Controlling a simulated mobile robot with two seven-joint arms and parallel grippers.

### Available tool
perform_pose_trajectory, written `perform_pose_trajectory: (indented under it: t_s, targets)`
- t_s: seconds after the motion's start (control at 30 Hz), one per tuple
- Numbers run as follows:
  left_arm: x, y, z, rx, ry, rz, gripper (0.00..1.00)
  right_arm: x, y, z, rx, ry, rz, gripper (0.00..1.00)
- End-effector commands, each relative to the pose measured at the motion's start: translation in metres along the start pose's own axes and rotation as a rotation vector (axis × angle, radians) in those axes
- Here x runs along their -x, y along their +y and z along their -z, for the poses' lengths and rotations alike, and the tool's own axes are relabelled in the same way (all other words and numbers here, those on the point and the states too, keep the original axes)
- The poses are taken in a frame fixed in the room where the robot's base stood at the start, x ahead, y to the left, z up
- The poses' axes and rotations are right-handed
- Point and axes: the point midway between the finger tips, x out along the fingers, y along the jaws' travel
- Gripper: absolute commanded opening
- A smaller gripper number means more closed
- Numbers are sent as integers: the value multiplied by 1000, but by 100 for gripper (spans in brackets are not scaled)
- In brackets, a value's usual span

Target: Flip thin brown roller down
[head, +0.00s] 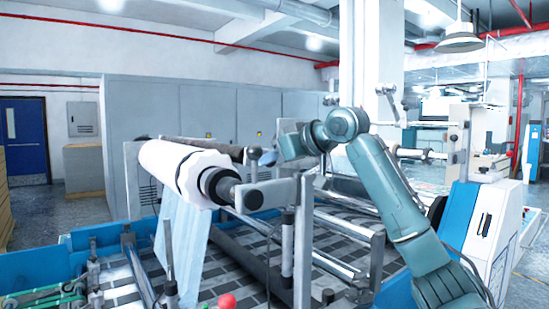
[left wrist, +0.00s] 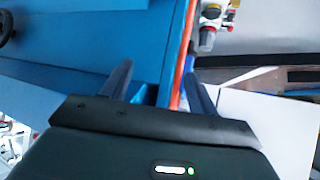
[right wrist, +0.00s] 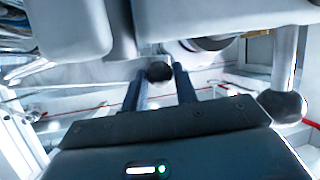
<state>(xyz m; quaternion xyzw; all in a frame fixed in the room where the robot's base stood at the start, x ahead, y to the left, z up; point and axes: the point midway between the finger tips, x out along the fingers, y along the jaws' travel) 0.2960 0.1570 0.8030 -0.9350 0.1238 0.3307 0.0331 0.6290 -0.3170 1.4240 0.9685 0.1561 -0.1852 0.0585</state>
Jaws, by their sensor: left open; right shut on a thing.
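A thin brown roller (head: 228,152) shows in the head view behind the thick white roll (head: 165,163), which hides much of it. My right gripper (head: 272,158) is at the roller's near end, beyond the grey bracket. In the right wrist view, my right gripper's fingers are on either side of a small black ball knob (right wrist: 158,71), shut on it. A second black ball knob (right wrist: 284,106) on a pale stem is right of the fingers. My left gripper (left wrist: 157,80) is open and empty in the left wrist view, and out of the head view.
The grey bracket (head: 303,240) and its arm stand in front of my right gripper. Film (head: 183,245) hangs from the white roll. Metal rods and blue side panels (head: 40,262) frame the machine. In the left wrist view, a blue panel (left wrist: 75,45) lies near the left fingers.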

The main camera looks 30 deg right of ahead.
Motion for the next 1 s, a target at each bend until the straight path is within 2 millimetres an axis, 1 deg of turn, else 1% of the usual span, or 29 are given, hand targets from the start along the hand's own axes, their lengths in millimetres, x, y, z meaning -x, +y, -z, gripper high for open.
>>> perform_pose_trajectory:
  t_s: [0.03, 0.13, 0.37, 0.4, 0.6, 0.67, 0.87, 1.0]
  targets:
    - [-2, 0, -3, 1, 1, 0, 60, -6, -2, -12, -4, -10, 3, 0]
    - [-3, 0, -4, 4, 3, 0, 60, -10, -4, -22, -5, -11, 4, 0]
    - [0, 0, 1, 5, 11, 0, 60, -10, -5, -21, -7, -11, 5, 0]
    - [0, 0, 1, 5, 12, 0, 60, -10, -5, -21, -7, -11, 5, 30]
    - [0, 0, 1, 5, 12, 0, 60, -9, -4, -20, -5, -9, 4, 47]
    - [0, 0, 1, 6, 12, 0, 60, -9, -4, -20, -4, -8, 4, 50]
    - [-1, 1, -1, 8, 7, 0, 60, -9, -4, -20, -4, -6, 3, 50]
    - [-4, 1, -5, 9, 4, 0, 60, 0, -4, -20, -3, -4, 3, 50]
